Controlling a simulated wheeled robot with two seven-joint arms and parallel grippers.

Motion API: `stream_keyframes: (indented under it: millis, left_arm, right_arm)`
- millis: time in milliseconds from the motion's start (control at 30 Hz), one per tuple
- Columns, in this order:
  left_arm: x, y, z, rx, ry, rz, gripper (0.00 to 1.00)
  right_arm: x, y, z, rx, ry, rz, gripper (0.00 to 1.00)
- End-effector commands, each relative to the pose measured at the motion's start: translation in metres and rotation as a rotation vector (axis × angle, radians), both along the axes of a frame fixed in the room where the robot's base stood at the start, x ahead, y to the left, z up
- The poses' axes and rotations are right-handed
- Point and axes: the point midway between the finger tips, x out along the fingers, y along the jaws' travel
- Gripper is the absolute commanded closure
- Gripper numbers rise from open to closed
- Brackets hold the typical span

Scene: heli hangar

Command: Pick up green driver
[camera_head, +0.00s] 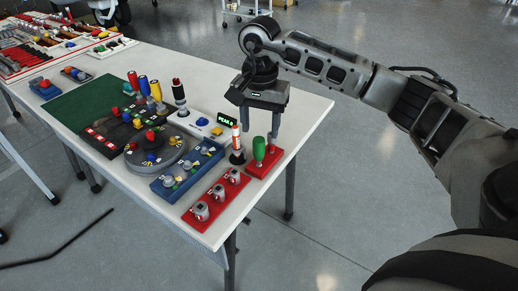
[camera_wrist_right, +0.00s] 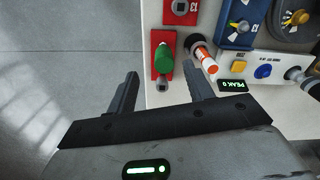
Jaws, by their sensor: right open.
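The green driver (camera_head: 259,149) stands upright, handle up, on a small red base (camera_head: 274,160) near the table's front right edge. In the right wrist view its green handle (camera_wrist_right: 165,47) shows just beyond and between the fingertips, over the red base (camera_wrist_right: 156,66). My right gripper (camera_head: 260,132) points down above the driver, with its fingers apart and nothing between them. In the right wrist view the open gripper (camera_wrist_right: 162,72) frames the driver. My left gripper is in neither view.
A white and orange cylinder (camera_head: 236,138) stands close left of the driver. A red base with grey knobs (camera_head: 218,195) and a blue panel (camera_head: 187,170) lie nearer the front. Several coloured handles (camera_head: 145,86) stand farther left. Floor is clear right of the table (camera_head: 302,112).

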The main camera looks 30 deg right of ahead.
Motion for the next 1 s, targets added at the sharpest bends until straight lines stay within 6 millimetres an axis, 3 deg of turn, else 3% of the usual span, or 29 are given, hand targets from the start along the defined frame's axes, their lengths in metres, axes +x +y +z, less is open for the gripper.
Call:
stream_keyframes:
  millis: [100, 367, 633, 933, 967, 1000]
  left_arm:
    - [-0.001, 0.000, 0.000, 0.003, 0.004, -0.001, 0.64]
    - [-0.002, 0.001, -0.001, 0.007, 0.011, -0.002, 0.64]
    - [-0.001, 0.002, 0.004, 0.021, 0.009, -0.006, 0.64]
    - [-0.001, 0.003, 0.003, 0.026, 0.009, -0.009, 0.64]
    - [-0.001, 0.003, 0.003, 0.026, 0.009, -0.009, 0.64]
    - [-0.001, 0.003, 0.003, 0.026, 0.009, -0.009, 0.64]
  right_arm:
    - [0.000, 0.001, -0.019, 0.002, 0.003, 0.000, 0.48]
    - [0.002, 0.000, -0.038, 0.002, 0.002, 0.000, 0.48]
    - [0.007, -0.002, -0.076, 0.003, 0.001, 0.000, 0.48]
    - [0.007, -0.002, -0.083, 0.003, 0.000, 0.001, 0.48]
    - [0.007, -0.002, -0.083, 0.003, 0.000, 0.001, 0.51]
    - [0.007, -0.002, -0.083, 0.003, 0.000, 0.001, 0.62]
